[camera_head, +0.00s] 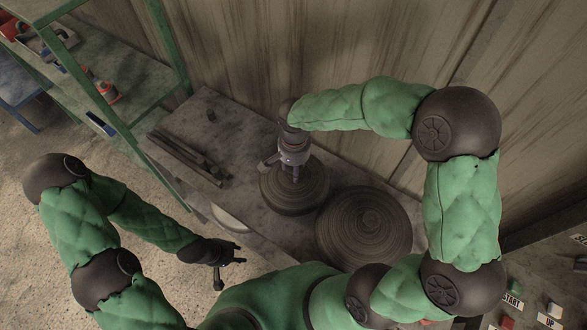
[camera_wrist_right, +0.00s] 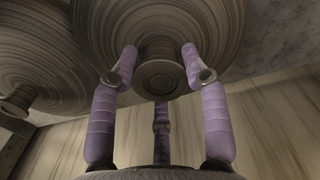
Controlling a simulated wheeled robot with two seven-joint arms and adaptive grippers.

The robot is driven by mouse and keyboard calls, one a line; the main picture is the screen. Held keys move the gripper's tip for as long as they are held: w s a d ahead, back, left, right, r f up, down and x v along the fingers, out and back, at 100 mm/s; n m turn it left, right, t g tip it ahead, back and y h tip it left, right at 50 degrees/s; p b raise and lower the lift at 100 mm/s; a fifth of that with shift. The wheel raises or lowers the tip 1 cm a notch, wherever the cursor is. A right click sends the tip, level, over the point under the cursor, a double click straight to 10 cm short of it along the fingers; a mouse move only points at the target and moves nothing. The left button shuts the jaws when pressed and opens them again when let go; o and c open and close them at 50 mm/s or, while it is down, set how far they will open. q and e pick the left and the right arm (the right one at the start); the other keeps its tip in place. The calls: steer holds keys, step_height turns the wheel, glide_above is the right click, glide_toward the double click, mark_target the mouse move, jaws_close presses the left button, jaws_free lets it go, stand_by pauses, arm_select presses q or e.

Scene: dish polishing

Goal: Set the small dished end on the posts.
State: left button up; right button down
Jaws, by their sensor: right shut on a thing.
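The small dished end (camera_head: 283,199) is a dark ringed disc with a round knob in the middle, at the centre of the head view. My right gripper (camera_head: 292,168) comes down over it from above and is shut on its knob. In the right wrist view the gripper's three purple fingers (camera_wrist_right: 160,85) stand around the knob, with the ringed disc (camera_wrist_right: 215,25) beyond. I cannot tell whether the disc rests on the bench or is slightly raised. My left gripper (camera_head: 230,262) is open and empty, left of the bench's front edge. I cannot make out the posts.
A larger ringed disc (camera_head: 363,228) lies close on the right of the small one. Several dark bars (camera_head: 188,156) lie on the grey bench (camera_head: 232,132). A green shelf rack (camera_head: 120,85) stands at left. A wooden wall (camera_head: 300,45) is behind. A button panel (camera_head: 530,300) is at lower right.

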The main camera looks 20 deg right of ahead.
steer(key=shift+w+d+f, duration=0.15)
steer(key=shift+w+f, duration=0.3)
steer(key=shift+f, duration=1.4)
steer(key=shift+f+b, duration=0.2)
steer(key=shift+b, duration=0.25)
steer(key=c, duration=0.6)
jaws_free()
